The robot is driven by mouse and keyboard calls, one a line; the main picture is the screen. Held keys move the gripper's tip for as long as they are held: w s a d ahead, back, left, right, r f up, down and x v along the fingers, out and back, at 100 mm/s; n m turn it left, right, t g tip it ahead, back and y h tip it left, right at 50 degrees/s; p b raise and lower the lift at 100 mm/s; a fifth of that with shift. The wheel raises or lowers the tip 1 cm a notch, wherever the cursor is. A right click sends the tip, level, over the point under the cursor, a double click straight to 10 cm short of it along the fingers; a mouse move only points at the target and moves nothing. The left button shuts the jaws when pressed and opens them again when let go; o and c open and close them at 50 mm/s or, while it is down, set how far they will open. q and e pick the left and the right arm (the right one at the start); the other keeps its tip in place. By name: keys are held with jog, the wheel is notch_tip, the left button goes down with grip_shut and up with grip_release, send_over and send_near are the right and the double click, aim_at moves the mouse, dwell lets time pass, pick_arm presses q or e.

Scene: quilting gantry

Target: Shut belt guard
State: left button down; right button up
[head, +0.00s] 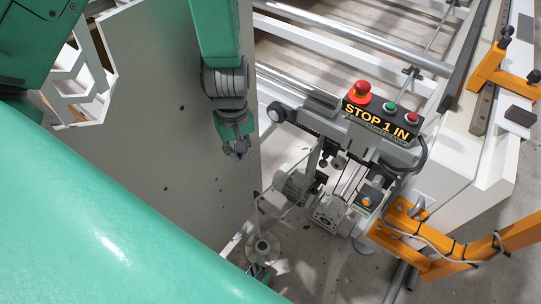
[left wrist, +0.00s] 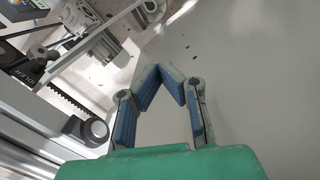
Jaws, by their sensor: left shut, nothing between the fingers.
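My left gripper (head: 238,154) hangs in front of the large grey panel, left of the machine head. Its blue-padded fingers meet at the tips in the left wrist view (left wrist: 160,70), with nothing between them. A grey bar with a round dark-ringed end (head: 277,112) sits right of the gripper, apart from it. The round end also shows in the left wrist view (left wrist: 96,129), beside a black toothed belt (left wrist: 66,97). I cannot tell for sure which part is the belt guard, or whether it stands open.
A control box (head: 382,122) with a red stop knob (head: 360,91) sits on the machine head. An orange bracket (head: 410,235) stands at the lower right. White frame rails (head: 350,40) run behind. The grey panel (head: 165,130) closes off the left side.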

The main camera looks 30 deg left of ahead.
pick_arm(q)
jog(key=w+d+f+n+h+b, duration=0.2)
jog(key=w+d+f+n+b, duration=0.1)
jog(key=w+b, duration=0.25)
jog(key=b+x, duration=0.6)
jog(key=x, duration=0.4)
jog(key=shift+d, duration=0.4)
pick_arm(e)
notch_tip(320, 180, down, 14)
jog(key=shift+r, duration=0.15)
